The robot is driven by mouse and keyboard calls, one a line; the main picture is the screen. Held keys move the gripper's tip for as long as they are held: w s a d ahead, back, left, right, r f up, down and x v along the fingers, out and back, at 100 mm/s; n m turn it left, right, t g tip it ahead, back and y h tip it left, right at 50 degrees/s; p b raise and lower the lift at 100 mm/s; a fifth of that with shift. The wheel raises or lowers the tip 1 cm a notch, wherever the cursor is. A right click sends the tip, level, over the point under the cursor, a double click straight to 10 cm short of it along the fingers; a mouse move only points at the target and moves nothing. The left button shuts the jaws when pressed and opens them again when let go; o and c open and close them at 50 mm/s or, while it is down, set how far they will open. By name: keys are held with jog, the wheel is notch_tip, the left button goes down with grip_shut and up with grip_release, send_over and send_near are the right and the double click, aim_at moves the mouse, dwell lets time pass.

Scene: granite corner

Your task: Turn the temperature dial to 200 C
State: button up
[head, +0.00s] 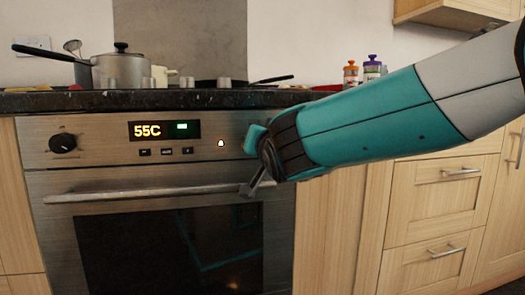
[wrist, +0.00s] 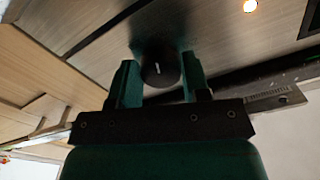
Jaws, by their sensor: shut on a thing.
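The oven (head: 100,165) has a steel front panel with a display (head: 165,130) reading 55C and a small green mark lit. The temperature dial (wrist: 158,72) is a dark round knob with a white pointer mark, seen in the wrist view between my fingers. In the head view this dial is hidden behind my gripper (head: 250,165), which is at the right end of the panel. My gripper (wrist: 160,82) is shut on the dial, one finger on each side of it.
Another black knob (head: 62,143) is at the panel's left, and an orange light (head: 221,143) glows left of my gripper. The oven handle (head: 150,190) runs just below the panel. A pot (head: 120,70) and pan (head: 272,79) stand on the dark worktop above.

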jog(key=shift+f+m+b, duration=0.1)
jog(key=shift+m+b, duration=0.55)
jog(key=shift+m, duration=0.45)
jog(key=o, duration=0.9)
jog(key=p+v, duration=0.2)
jog(key=v, duration=1.5)
jog(key=shift+s, duration=0.2)
